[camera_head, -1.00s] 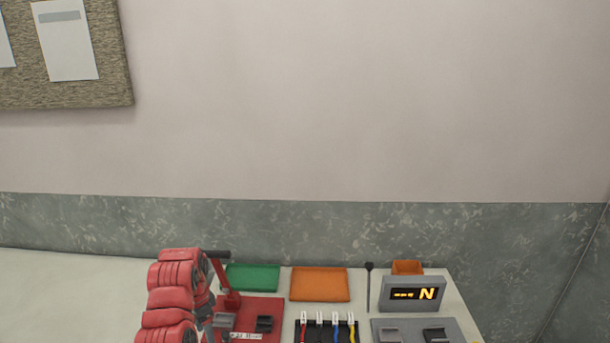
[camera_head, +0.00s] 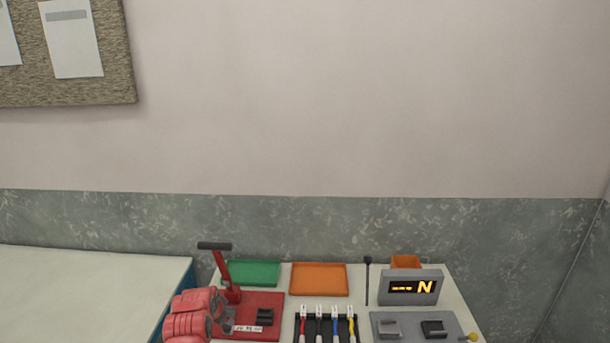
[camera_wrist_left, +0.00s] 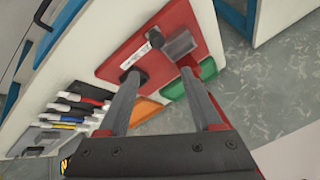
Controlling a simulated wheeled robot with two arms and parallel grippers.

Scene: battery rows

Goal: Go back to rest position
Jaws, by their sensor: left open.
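My left arm (camera_head: 190,318) shows low in the head view, in front of the red base plate (camera_head: 262,305) with its upright lever (camera_head: 225,272). In the left wrist view my left gripper (camera_wrist_left: 160,88) is open with nothing between its two fingers. The fingers point toward the red plate (camera_wrist_left: 180,22), which carries dark blocks and a white label, and they partly cover it. My right gripper is in neither view.
A green tray (camera_head: 254,272) and an orange tray (camera_head: 319,280) lie at the table's back. Coloured cables (camera_head: 326,322) stand in front. A grey display box (camera_head: 411,287) showing N, an orange bin (camera_head: 406,262) and a grey plate (camera_head: 415,327) are at right. A white table (camera_head: 90,285) at left looks bare.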

